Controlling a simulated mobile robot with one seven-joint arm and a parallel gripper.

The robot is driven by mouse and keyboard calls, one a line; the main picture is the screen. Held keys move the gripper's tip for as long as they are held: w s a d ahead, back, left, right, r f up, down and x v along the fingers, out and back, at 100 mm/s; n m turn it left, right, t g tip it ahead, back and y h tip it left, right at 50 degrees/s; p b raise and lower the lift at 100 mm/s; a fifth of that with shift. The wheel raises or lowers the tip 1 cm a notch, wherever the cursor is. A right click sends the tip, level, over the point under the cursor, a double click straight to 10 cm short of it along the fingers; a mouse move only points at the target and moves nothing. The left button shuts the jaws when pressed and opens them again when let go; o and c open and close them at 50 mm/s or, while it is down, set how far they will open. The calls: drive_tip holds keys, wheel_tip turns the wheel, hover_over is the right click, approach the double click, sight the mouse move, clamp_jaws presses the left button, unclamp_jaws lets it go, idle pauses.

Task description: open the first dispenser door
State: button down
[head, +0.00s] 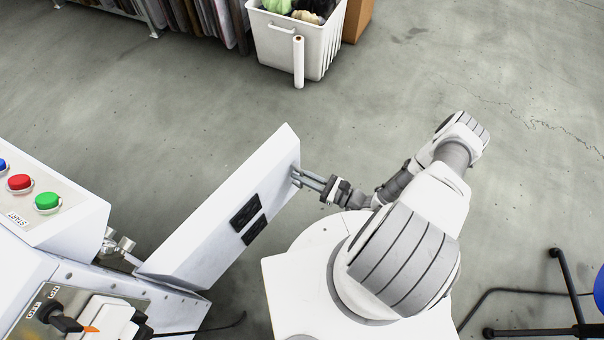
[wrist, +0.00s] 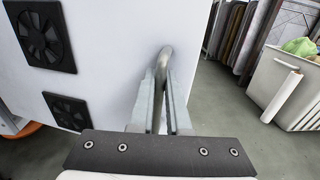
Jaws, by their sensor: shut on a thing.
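The dispenser door (head: 225,205) is a thick white panel with two black vents, swung out from the white machine at the lower left of the head view. Its white face (wrist: 110,45) and two dark vents fill the left of the wrist view. A grey metal bar handle (wrist: 162,62) stands on the door near its outer edge. My gripper (head: 298,178) reaches the door's right edge from the right. In the wrist view my gripper (wrist: 160,100) has its two fingers on either side of the handle, shut on it. The lower part of the handle is hidden between the fingers.
The machine's sloped panel (head: 60,205) carries blue, red and green buttons. A white bin (head: 285,45) and a white roll (head: 299,62) stand at the back. A black chair base (head: 570,300) is at the lower right. Open grey floor lies beyond the door.

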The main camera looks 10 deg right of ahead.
drive_tip(key=c, duration=1.2)
unclamp_jaws()
drive_tip(key=shift+o, duration=0.2)
